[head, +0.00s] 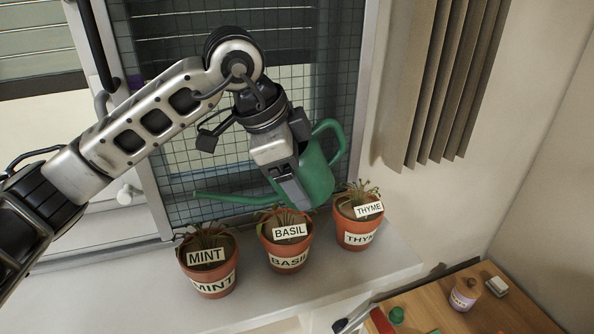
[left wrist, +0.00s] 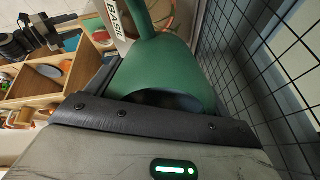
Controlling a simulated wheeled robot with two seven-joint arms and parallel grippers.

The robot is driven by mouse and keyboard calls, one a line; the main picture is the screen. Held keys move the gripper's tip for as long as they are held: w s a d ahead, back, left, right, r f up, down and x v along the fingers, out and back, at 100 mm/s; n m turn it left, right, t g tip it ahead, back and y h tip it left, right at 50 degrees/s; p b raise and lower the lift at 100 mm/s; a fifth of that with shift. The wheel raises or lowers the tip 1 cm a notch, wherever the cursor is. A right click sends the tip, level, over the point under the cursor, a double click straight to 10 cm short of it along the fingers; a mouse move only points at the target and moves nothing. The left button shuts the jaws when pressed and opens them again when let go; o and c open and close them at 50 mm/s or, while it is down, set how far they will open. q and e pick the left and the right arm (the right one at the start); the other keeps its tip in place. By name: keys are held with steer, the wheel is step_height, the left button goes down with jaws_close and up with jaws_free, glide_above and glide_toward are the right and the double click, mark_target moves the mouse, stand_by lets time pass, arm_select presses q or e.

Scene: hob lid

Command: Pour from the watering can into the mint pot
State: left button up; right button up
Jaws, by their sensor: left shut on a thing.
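The green watering can (head: 318,177) is held by my left gripper (head: 296,192) above and behind the basil and thyme pots. Its long thin spout (head: 228,198) points left and ends above and behind the mint pot. The can's green body (left wrist: 168,75) fills the middle of the left wrist view, between the dark jaws. The mint pot (head: 212,283) is terracotta, labelled MINT, and stands upright at the left of the sill. No water shows.
The basil pot (head: 289,256) and thyme pot (head: 354,234) stand on the pale sill (head: 300,294) right of the mint. A window with a wire grid (head: 180,150) is close behind. A wooden table (head: 505,312) with small items is at lower right.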

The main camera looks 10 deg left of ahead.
arm_select(q)
steer(key=shift+s+a+r+t+h, duration=0.1)
steer(key=shift+r+t+h, duration=0.5)
steer(key=shift+r, duration=0.6)
steer(key=shift+s+a+r+t+h, duration=0.1)
steer(key=shift+r+t+h, duration=0.3)
steer(key=shift+r+h, duration=0.6)
stand_by(1.3)
steer(key=shift+r+y, duration=0.15)
steer(key=shift+y, duration=0.15)
step_height(320, 180, down, 8)
steer(key=g+y, duration=0.3)
steer(key=y, duration=0.1)
steer(key=shift+r+g+y, duration=0.1)
steer(key=shift+g+y, duration=0.2)
steer(key=r, duration=0.1)
steer(key=r+y, duration=0.1)
steer(key=r+g, duration=0.1)
steer(key=shift+s+a, duration=0.25)
steer(key=shift+a, duration=0.15)
steer(key=shift+s+a+r+g+y, duration=0.15)
steer(key=shift+r+g+y, duration=0.15)
steer(key=shift+r+y, duration=0.15)
